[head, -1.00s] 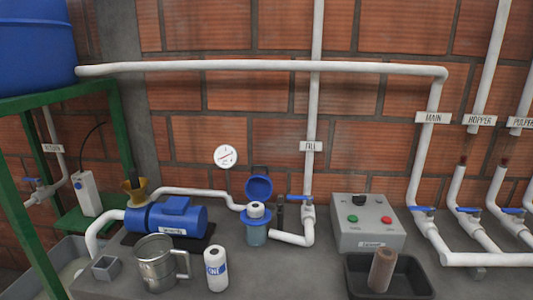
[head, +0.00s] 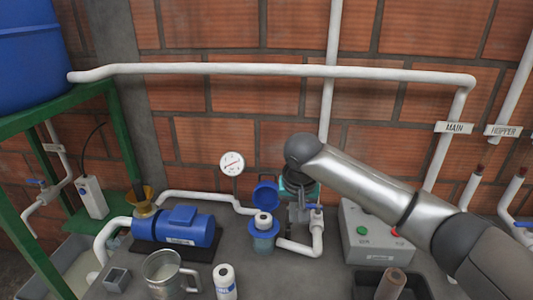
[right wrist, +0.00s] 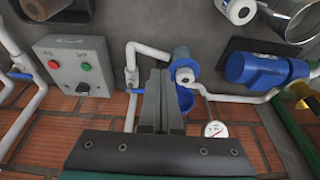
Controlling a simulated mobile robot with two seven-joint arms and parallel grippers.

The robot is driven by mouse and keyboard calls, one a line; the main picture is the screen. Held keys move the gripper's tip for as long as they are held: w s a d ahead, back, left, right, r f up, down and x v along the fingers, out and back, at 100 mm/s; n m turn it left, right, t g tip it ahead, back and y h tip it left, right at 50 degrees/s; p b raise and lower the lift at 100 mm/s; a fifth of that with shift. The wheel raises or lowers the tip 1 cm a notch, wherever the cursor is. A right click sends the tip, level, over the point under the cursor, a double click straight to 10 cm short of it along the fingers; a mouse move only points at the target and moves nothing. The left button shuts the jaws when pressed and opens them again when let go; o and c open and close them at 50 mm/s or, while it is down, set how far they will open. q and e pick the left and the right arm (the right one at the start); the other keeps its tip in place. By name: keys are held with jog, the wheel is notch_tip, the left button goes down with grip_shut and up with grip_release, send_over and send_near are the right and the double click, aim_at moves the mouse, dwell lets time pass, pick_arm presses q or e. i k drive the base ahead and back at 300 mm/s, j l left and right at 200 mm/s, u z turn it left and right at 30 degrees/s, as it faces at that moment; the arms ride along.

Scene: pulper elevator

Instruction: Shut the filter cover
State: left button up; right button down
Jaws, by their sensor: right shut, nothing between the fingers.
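The filter housing (head: 264,242) has a clear body and a blue collar, with a white cartridge (head: 263,219) standing up out of it. Its round blue cover (head: 265,196) is open, tilted up at the back against the wall side. In the right wrist view the cover (right wrist: 186,99) is partly hidden by my fingers, beside the housing (right wrist: 181,55). My right gripper (head: 298,214) points down just right of the cover and housing; its shut, empty fingers also show in the right wrist view (right wrist: 160,72). Contact with the cover cannot be told. My left gripper is not in view.
A white pipe with a blue valve (head: 315,230) rises close to my right gripper. A blue pump (head: 180,228) and a pressure gauge (head: 231,163) are left of the filter. The control box (head: 372,232) is to the right. A steel jug (head: 165,272) and a spare white cartridge (head: 225,282) stand in front.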

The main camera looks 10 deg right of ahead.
aim_at(265, 194)
jog(key=i, duration=1.15)
